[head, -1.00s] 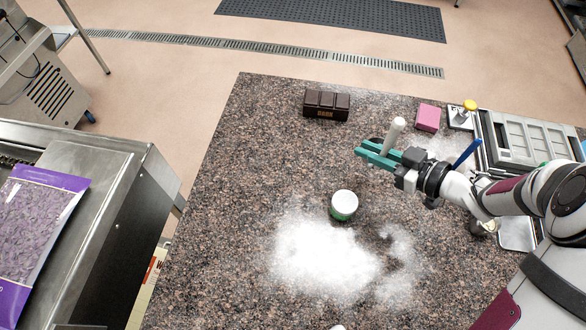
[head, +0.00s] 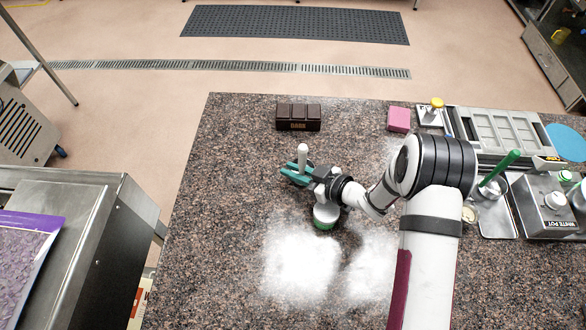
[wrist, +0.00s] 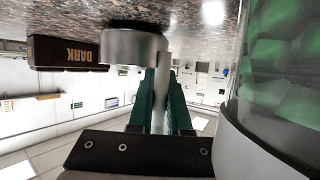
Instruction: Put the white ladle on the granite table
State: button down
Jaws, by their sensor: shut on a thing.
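I cannot tell whether the bowl touches the surface.
A dark chocolate box (head: 298,118) lies behind the gripper. A green-and-white jar (head: 325,216) stands close in front of it, with white powder (head: 300,265) nearer. A pink block (head: 399,120), mould tray (head: 495,130), green handle (head: 500,167) and white pot unit (head: 550,205) are right. Granite left of the gripper is clear.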

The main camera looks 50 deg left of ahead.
jog(key=c, duration=0.9)
grip_release()
jog(key=shift+f, duration=0.1)
jog(key=shift+o, duration=0.2)
